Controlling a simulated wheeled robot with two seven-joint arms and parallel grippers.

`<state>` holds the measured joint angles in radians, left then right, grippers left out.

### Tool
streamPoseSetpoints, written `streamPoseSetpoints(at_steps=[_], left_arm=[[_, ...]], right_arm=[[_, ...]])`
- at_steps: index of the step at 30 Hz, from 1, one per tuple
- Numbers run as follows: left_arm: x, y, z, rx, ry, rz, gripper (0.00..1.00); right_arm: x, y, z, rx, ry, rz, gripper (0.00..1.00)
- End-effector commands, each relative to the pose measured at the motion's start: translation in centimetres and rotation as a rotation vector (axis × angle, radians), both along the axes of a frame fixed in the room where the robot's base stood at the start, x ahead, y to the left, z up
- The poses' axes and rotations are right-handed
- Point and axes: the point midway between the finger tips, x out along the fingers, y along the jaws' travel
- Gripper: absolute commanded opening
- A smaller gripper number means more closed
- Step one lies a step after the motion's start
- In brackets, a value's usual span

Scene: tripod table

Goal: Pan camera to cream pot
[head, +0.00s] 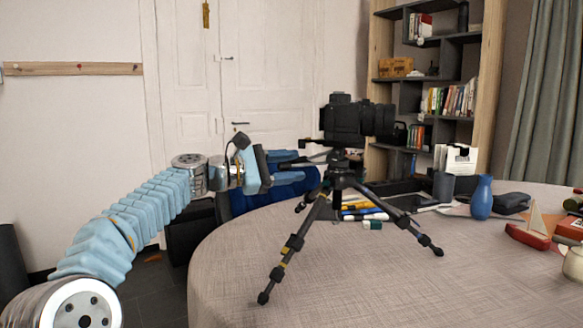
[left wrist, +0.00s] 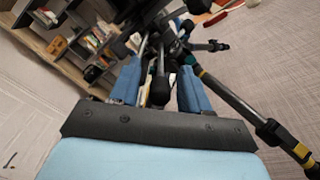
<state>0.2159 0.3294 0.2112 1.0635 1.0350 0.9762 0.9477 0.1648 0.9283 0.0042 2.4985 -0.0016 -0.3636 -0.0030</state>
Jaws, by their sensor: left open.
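The black camera (head: 352,120) sits on top of a small black tripod (head: 290,245) standing on the round table, its lens pointing to the right. The cream pot (head: 573,264) is at the right edge of the head view, partly cut off. My left gripper (head: 303,164) is open just left of the tripod head, below the camera body. In the left wrist view, a dark rod-like part with a black grip (left wrist: 160,88) lies between the two blue fingers (left wrist: 160,72); contact cannot be told. My right gripper is not in view.
The table (head: 370,285) has a grey cloth, clear at the front. Behind the tripod lie pens and markers (head: 365,214). A blue vase (head: 482,198), a dark pouch (head: 511,203) and a red toy boat (head: 528,236) stand to the right. A bookshelf (head: 440,80) is behind.

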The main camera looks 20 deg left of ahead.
Motion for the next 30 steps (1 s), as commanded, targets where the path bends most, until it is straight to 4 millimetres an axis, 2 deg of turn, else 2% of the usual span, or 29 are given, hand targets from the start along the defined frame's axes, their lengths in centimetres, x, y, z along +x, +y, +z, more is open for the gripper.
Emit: streamPoseSetpoints(at_steps=[12,15,21,30], left_arm=[[-6.0,7.4,-0.1,0.000,0.000,0.006,0.46],[-7.1,8.7,-0.1,0.001,0.000,0.004,0.46],[-8.3,10.0,-0.1,0.000,0.000,0.002,0.46],[-8.4,10.1,-0.1,0.001,0.000,0.001,0.46]], right_arm=[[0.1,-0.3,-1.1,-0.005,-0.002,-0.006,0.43],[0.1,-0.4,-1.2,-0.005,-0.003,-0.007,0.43],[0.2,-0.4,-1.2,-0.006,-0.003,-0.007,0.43],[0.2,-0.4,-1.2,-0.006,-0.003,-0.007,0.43]])
